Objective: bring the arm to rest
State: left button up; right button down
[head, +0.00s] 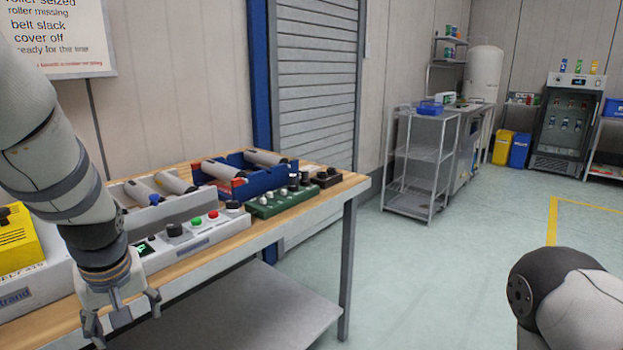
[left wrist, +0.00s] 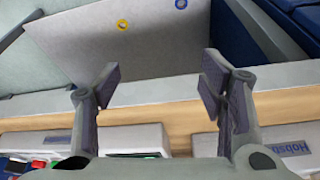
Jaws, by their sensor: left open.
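My left arm comes in from the left in the head view and hangs down in front of the workbench. My left gripper (head: 124,318) points downward at the bench's front edge, with its fingers spread. In the left wrist view the two fingers (left wrist: 160,84) stand wide apart with nothing between them, over the bench edge and the grey lower shelf. A rounded part of my right arm shows at the lower right of the head view. My right gripper is out of the picture.
The wooden workbench (head: 262,232) carries a grey control box (head: 190,238) with buttons, a green block (head: 283,203) with knobs, a blue tray (head: 238,187) with rollers and a yellow box (head: 17,240). A grey shelf (head: 240,312) lies below. The floor (head: 440,270) to the right is clear.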

pick_arm(q)
jog(key=s+d+f+m+g, duration=0.3)
jog(key=s+f+m, duration=0.1)
jog(key=s+f, duration=1.4)
jog(key=s+d+f+m+h, duration=0.1)
jog(key=s+d+f, duration=0.1)
jog(key=s, duration=0.6)
jog(key=s+d+f+m+g+h, duration=0.1)
jog(key=s+d+f+m, duration=0.1)
jog(key=s, duration=0.7)
jog(key=shift+s+d+f, duration=0.2)
jog(key=shift+d+f, duration=0.2)
jog(key=shift+f, duration=0.5)
